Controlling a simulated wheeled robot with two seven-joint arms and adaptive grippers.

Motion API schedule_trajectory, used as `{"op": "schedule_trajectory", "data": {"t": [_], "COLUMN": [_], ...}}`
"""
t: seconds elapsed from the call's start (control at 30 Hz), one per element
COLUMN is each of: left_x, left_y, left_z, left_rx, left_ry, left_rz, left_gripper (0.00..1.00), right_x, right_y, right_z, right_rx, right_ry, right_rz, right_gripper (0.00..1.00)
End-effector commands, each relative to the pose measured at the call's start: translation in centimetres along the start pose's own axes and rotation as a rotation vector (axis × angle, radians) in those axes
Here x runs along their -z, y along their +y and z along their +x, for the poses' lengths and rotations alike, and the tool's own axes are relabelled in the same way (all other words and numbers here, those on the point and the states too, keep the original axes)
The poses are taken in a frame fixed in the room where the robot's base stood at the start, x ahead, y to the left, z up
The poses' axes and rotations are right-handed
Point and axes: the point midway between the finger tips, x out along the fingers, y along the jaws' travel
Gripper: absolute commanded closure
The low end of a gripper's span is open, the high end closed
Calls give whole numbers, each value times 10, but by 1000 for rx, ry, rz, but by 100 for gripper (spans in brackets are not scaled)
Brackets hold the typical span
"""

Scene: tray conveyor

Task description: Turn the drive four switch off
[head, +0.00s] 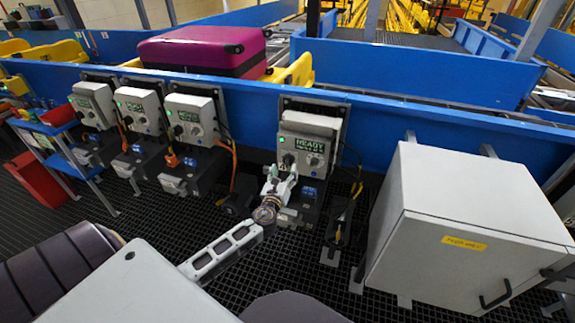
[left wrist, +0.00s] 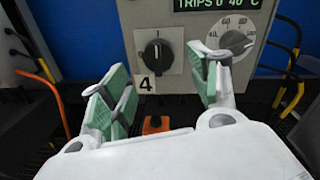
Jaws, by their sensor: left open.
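The drive four box (head: 310,126) is a grey unit on the blue conveyor side, with a green READY display. The knob also shows in the head view (head: 288,160). My left gripper (head: 278,178) is in front of the box's lower part. In the left wrist view its green-padded fingers (left wrist: 158,78) are open, one on each side below the knob, with nothing visible between them. My right gripper is out of view.
A white dial (left wrist: 236,42) sits right of the switch, under the display. Three similar drive boxes (head: 190,114) stand left. A large grey cabinet (head: 465,195) stands right. A magenta suitcase (head: 205,50) lies on the conveyor behind. Orange and black cables hang beside the boxes.

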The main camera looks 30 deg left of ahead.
Motion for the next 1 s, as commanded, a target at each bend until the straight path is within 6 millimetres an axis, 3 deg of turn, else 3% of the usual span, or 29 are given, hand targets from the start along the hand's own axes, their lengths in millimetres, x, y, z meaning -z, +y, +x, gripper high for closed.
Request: {"op": "schedule_trajectory", "data": {"t": [0.6, 1.0], "left_x": [0, 0], "left_y": [0, 0], "left_z": [47, 53], "left_rx": [-1, 0], "left_ry": [0, 1], "left_rz": [1, 0], "left_gripper": [39, 39], "right_x": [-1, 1], "right_y": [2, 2], "right_z": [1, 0], "right_rx": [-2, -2], "right_ry": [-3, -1], "right_rz": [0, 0], "right_gripper": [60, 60]}}
